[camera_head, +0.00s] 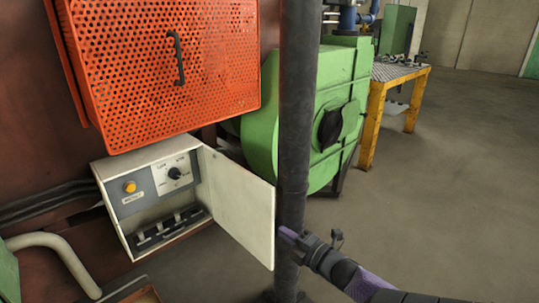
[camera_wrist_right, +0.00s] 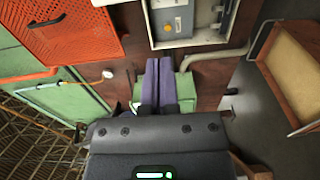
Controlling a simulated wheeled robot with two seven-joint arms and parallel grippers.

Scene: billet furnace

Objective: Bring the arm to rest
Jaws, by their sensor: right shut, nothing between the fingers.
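My right gripper (camera_head: 289,234) comes in from the lower right in the head view, beside the lower edge of the open door (camera_head: 240,205) of a white control box (camera_head: 148,215). Whether it touches the door cannot be told. In the right wrist view its purple fingers (camera_wrist_right: 159,82) are shut together with nothing between them. The control box also shows at the top of that view (camera_wrist_right: 168,42). Inside the box are a yellow button (camera_head: 129,187) and a black rotary knob (camera_head: 174,173). My left gripper is not in view.
A dark vertical post (camera_head: 298,120) stands right behind the door edge. An orange perforated guard (camera_head: 165,60) hangs above the box. A green blower housing (camera_head: 318,135) and a yellow-framed table (camera_head: 377,110) stand behind. The floor at the right is open.

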